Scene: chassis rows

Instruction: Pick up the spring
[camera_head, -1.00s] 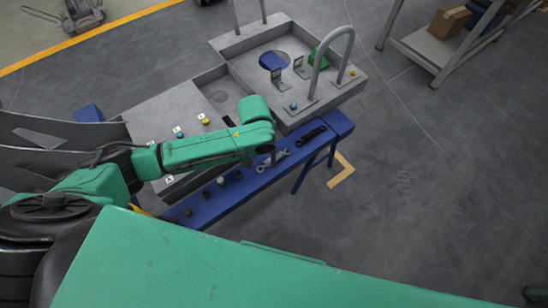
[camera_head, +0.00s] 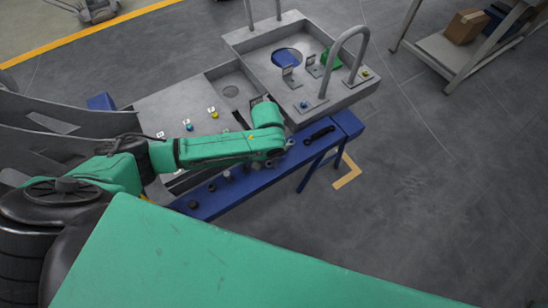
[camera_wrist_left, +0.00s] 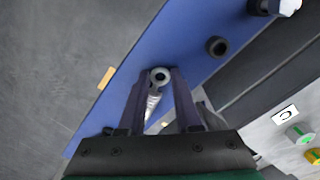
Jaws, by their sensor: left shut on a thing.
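My left gripper (camera_wrist_left: 160,74) points down at the blue bench rail in the left wrist view. Its two dark fingers stand close on either side of a small metallic piece with a round, hollow end, which I take to be the spring (camera_wrist_left: 153,98). The fingers are shut on it. The blue rail lies right behind it; I cannot tell whether it still touches the rail. In the head view the green wrist and forearm of my left arm hide the gripper's tips and the piece. My right gripper is not in view.
The blue rail (camera_head: 345,124) carries a dark tool (camera_head: 319,134), a wrench (camera_head: 290,143) and small dark parts. A black ring (camera_wrist_left: 217,46) sits near my fingers. Behind is a grey bench with buttons and a tray (camera_head: 310,92) with arched handles. A shelf cart stands at right.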

